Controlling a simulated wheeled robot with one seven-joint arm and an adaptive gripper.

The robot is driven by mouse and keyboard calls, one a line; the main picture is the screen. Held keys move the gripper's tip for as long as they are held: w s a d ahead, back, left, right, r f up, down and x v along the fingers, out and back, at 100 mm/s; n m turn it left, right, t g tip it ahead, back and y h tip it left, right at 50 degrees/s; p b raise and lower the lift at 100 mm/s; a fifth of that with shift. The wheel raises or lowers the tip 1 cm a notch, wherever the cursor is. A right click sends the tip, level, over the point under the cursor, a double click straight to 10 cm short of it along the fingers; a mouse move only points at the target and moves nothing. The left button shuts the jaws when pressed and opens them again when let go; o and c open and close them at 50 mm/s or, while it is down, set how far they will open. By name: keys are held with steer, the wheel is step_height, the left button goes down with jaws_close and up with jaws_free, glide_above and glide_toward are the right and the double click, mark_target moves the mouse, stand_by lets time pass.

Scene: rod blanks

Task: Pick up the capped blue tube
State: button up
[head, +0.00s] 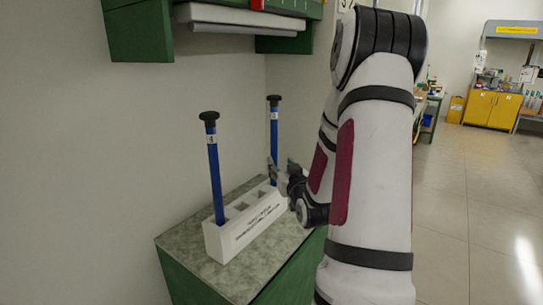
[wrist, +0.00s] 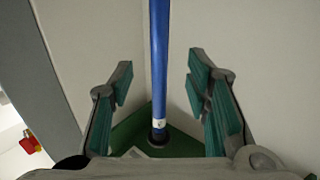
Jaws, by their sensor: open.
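Two upright blue tubes with black caps stand in a white rack (head: 243,236). The left tube (head: 214,170), with a white label marked 4 under its cap, is at the near end. The other capped blue tube (head: 274,135) is at the far end, by my gripper (head: 279,172). My gripper is open, its green-padded fingers on either side of a blue tube (wrist: 159,60) in the wrist view, with visible gaps on both sides. My gripper partly hides the far tube's lower part in the head view.
The rack sits on a speckled top of a green cabinet (head: 187,246), close to the wall. A green shelf unit (head: 139,32) hangs above. Between the tubes, the rack has empty square holes. Open floor lies to the right.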

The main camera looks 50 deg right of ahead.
mark_target(275, 157)
steer(key=shift+f+p+x, duration=0.15)
steer(key=shift+x, duration=2.05)
steer(key=shift+f+p+x, duration=0.1)
steer(key=shift+p+x, duration=0.05)
steer(key=shift+x, duration=2.05)
jaws_close()
